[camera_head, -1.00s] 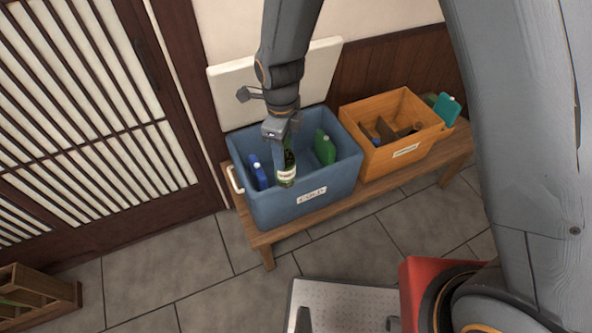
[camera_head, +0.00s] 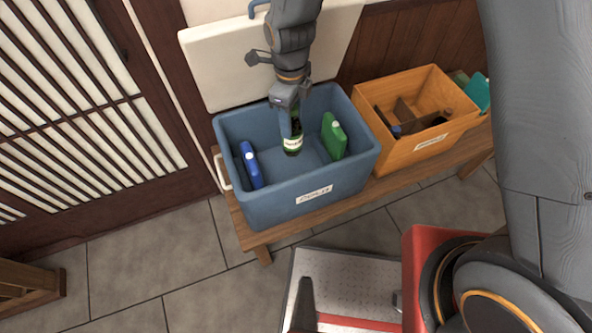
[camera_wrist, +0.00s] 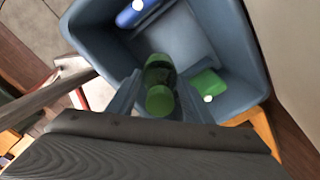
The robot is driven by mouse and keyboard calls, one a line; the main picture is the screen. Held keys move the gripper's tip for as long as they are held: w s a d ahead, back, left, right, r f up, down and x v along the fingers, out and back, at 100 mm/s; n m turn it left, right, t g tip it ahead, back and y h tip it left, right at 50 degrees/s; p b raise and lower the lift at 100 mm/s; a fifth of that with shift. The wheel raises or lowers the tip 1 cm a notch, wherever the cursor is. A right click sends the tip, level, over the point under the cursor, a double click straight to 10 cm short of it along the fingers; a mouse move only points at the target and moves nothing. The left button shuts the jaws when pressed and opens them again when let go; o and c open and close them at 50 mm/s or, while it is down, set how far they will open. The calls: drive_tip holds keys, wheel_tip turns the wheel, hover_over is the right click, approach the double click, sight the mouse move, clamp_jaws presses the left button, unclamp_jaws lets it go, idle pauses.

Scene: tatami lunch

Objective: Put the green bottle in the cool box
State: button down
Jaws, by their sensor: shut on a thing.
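The green bottle (camera_head: 293,143) with a pale label is held by my gripper (camera_head: 290,118), inside the open top of the blue cool box (camera_head: 318,205). The bottle looks close to upright, and I cannot tell whether its base touches the floor of the box. In the wrist view the bottle (camera_wrist: 159,90) lies between my two fingers (camera_wrist: 155,98), with the box walls around it. A blue item (camera_head: 251,165) stands at the box's left and a green item (camera_head: 334,136) at its right, with the bottle between them and apart from both.
The white lid (camera_head: 225,62) stands open behind the box. An orange crate (camera_head: 425,152) with dividers sits to the right on the same wooden bench (camera_head: 243,232). A teal item (camera_head: 479,92) is at its far right. A wooden rack (camera_head: 28,291) stands at lower left.

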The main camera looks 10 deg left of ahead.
drive_tip(key=w+f+b, duration=0.2)
drive_tip(key=f+b, duration=0.2)
drive_tip(key=f, duration=0.6)
drive_tip(key=w+f+b, duration=0.2)
drive_tip(key=f+b, duration=0.2)
drive_tip(key=f, duration=0.6)
drive_tip(key=shift+f+b, duration=0.35)
drive_tip(key=shift+b, duration=0.05)
drive_tip(key=shift+f, duration=0.1)
drive_tip(key=c, duration=0.9)
unclamp_jaws()
